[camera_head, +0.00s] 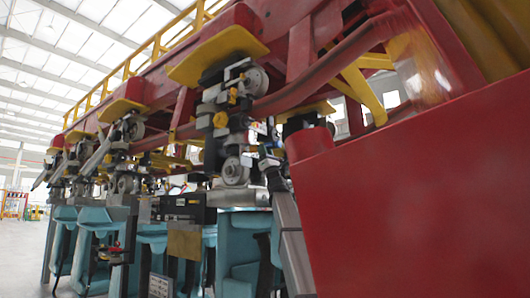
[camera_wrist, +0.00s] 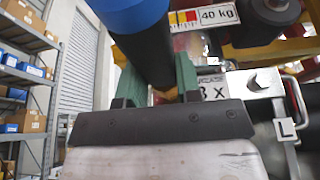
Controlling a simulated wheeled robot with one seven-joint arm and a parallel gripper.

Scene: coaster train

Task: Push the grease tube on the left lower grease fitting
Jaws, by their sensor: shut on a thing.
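My gripper (camera_wrist: 158,78) has green fingers and is shut on the grease tube (camera_wrist: 137,28), a thick cylinder with a blue part and a black part. The tube runs from the top of the wrist view down between the fingers. In the head view my gripper (camera_head: 268,163) is at the top of my grey arm, just right of the lower wheel (camera_head: 235,171) of the nearest wheel assembly. I cannot make out the left lower grease fitting in either view, nor whether the tube touches anything.
A red panel (camera_head: 420,200) fills the right of the head view, close to my arm. Shelves (camera_wrist: 25,70) stand left.

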